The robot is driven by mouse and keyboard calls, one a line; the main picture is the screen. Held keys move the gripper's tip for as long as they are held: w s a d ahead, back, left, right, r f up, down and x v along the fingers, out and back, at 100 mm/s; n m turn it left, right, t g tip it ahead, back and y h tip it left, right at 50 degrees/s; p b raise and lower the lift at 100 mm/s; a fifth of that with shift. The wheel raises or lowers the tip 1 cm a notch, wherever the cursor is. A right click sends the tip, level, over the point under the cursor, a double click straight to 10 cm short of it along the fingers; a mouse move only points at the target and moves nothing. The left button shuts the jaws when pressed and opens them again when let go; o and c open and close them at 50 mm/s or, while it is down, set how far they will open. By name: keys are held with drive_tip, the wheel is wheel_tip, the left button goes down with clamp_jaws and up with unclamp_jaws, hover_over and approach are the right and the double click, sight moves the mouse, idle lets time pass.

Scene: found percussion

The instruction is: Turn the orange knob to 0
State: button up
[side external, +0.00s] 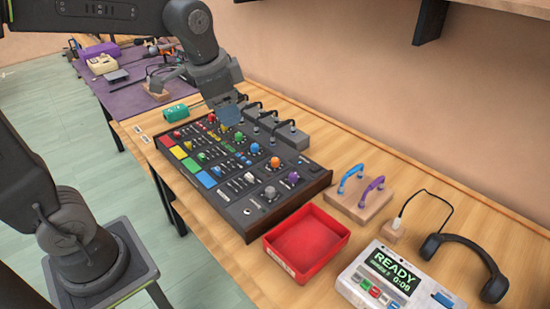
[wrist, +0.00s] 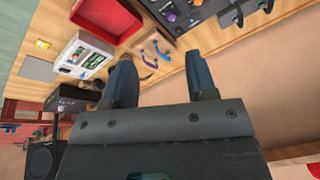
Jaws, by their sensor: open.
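The orange knob (side external: 275,162) stands on the right part of a dark mixer-like console (side external: 226,205) in the side view. My gripper (side external: 229,115) is above the console's back edge, to the left of the orange knob and apart from it. In the wrist view my gripper (wrist: 160,60) shows two dark fingers spread apart with nothing between them. A corner of the console (wrist: 183,26) shows at the top of that view. The orange knob's pointer and scale marks are too small to read.
Grey boxes with black handles (side external: 290,135) stand behind the console. A red tray (side external: 306,242), a block with blue and purple handles (side external: 356,203), a READY device (side external: 395,278) and headphones (side external: 470,255) lie to the right. A green box (side external: 175,112) sits left.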

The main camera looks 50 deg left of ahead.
drive_tip(key=w+a+f+m+g, duration=0.2)
drive_tip(key=w+a+f+m, duration=0.15)
drive_tip(key=w, duration=0.65)
drive_tip(key=m+g, duration=0.1)
drive_tip(key=m, duration=0.4)
hover_over(275, 159)
wheel_tip(275, 159, down, 10)
wheel_tip(275, 159, down, 13)
drive_tip(key=shift+s+d+f, duration=0.1)
drive_tip(key=shift+c, duration=0.2)
drive_tip(key=c, duration=0.9)
